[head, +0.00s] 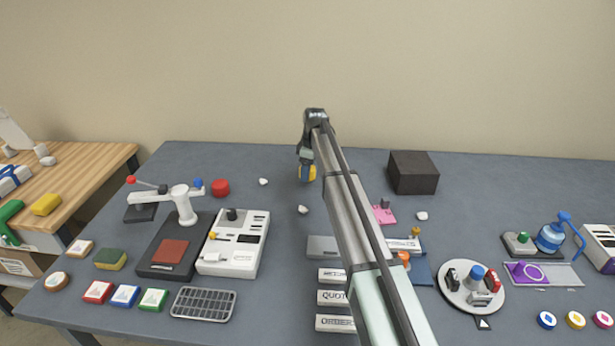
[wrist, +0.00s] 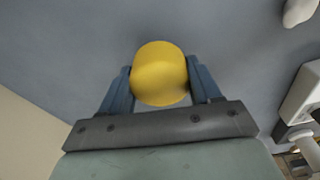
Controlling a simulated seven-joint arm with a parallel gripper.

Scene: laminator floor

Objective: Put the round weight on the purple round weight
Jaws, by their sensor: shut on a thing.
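A yellow round piece (wrist: 159,75), seemingly the round weight, is between the two blue fingers of my gripper (wrist: 158,68) in the wrist view. The fingers are shut on its sides. In the head view my gripper (head: 306,162) is at the back middle of the table, and the yellow piece (head: 312,173) is partly hidden by it. I cannot tell its height above the table. No plainly purple round weight stands out. A red cylinder (head: 220,187) is to the left, and a small purple object (head: 524,272) lies on a purple-edged mat at the right.
A dark box (head: 413,172) stands right of my gripper. Small white lumps (head: 303,209) lie nearby. A white machine (head: 234,243) and a press with a red pad (head: 171,251) are at left. A round turntable (head: 471,288) is at right. The back left is mostly clear.

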